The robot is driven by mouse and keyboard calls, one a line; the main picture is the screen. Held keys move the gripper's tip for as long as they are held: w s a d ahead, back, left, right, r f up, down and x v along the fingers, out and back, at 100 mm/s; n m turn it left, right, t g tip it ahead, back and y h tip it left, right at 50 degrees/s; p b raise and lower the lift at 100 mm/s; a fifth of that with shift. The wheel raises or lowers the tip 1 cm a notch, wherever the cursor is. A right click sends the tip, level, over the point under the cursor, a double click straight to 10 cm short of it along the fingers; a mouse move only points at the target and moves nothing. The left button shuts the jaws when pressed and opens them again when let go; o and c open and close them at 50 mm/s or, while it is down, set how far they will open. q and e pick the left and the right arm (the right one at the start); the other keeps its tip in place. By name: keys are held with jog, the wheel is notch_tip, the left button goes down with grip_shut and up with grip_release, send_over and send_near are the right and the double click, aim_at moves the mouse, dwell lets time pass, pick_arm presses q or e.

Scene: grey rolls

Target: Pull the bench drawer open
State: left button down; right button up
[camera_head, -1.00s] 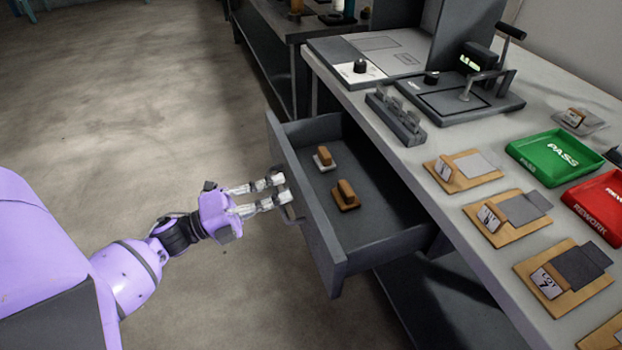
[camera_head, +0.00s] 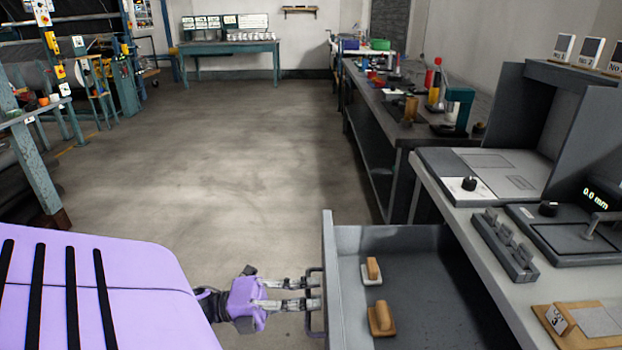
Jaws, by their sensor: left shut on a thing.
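The grey bench drawer (camera_head: 329,262) stands pulled out from under the bench at the lower right, its inside open to view. Two small wooden-handled blocks lie in it, one with a pale base (camera_head: 373,268) and one all brown (camera_head: 381,318). The dark bar handle (camera_head: 309,322) is on the drawer's left-facing front. My left gripper (camera_head: 311,294) comes in from the left with its fingers closed on this handle. The fingertips partly cover the handle. The drawer's near end is cut off by the frame. My right gripper is out of view.
The bench top (camera_head: 465,222) carries a dark rack (camera_head: 505,245), a gauge reading 0.0 mm and a wooden card holder (camera_head: 580,325). A second cluttered bench (camera_head: 400,120) stands behind. The concrete floor (camera_head: 220,170) left of the drawer is clear.

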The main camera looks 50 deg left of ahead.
pick_arm(q)
jog(key=c, duration=2.1)
grip_release()
jog(key=v, duration=1.2)
